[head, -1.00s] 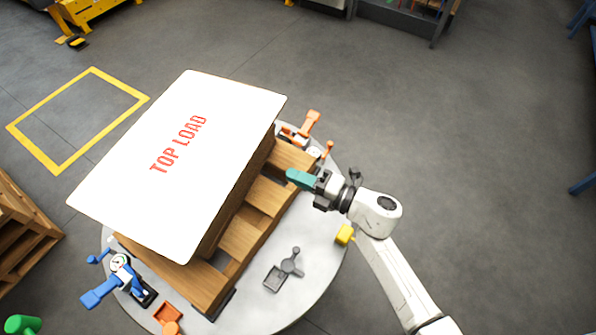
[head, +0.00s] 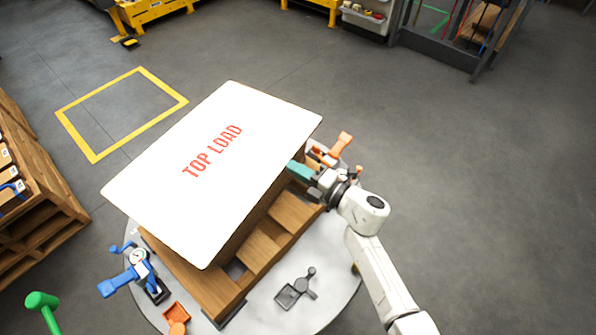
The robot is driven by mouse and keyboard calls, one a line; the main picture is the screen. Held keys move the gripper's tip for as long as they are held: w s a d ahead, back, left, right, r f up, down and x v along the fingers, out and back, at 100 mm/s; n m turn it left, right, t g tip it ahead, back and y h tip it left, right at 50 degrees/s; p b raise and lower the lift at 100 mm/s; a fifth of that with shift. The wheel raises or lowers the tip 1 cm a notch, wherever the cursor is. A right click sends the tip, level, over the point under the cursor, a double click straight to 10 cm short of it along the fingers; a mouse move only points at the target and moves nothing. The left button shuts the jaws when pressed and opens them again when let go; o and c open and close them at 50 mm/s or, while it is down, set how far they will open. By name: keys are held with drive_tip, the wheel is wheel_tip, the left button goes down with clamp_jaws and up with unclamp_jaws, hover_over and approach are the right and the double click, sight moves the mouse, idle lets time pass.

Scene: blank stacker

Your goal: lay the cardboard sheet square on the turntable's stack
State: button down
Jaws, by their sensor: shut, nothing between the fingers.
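The white cardboard sheet (head: 165,195), marked "TOP LOAD" in red, lies on top of the brown stack (head: 251,222) and hides most of it. The stack stands on a wooden pallet (head: 262,250) on the round grey turntable (head: 335,285). Whether the sheet lies square to the stack cannot be told, since its far and left sides hide what is below. My gripper (head: 299,171), with teal fingers, is shut and empty. Its fingertips are right beside the sheet's right edge in the picture; whether they touch it I cannot tell.
A blue clamp with a gauge (head: 135,270), an orange clamp (head: 340,146), a dark grey clamp (head: 295,290) and an orange piece (head: 176,314) sit around the turntable's rim. A wooden rack (head: 35,205) stands at left, a green-topped post (head: 42,302) at lower left. Floor at right is clear.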

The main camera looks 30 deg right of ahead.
sight(293, 156)
drive_tip(key=shift+w+d+b, duration=0.2)
drive_tip(key=shift+w+d, duration=0.1)
drive_tip(key=shift+w, duration=0.4)
drive_tip(key=shift+w+d+b, duration=0.25)
drive_tip(key=shift+w+d, duration=0.05)
drive_tip(key=shift+w, duration=0.45)
drive_tip(key=shift+w+d+b, duration=0.2)
drive_tip(key=shift+w+d, duration=0.1)
drive_tip(key=shift+w, duration=0.4)
drive_tip(key=shift+s+a, duration=0.1)
drive_tip(key=shift+s, duration=0.05)
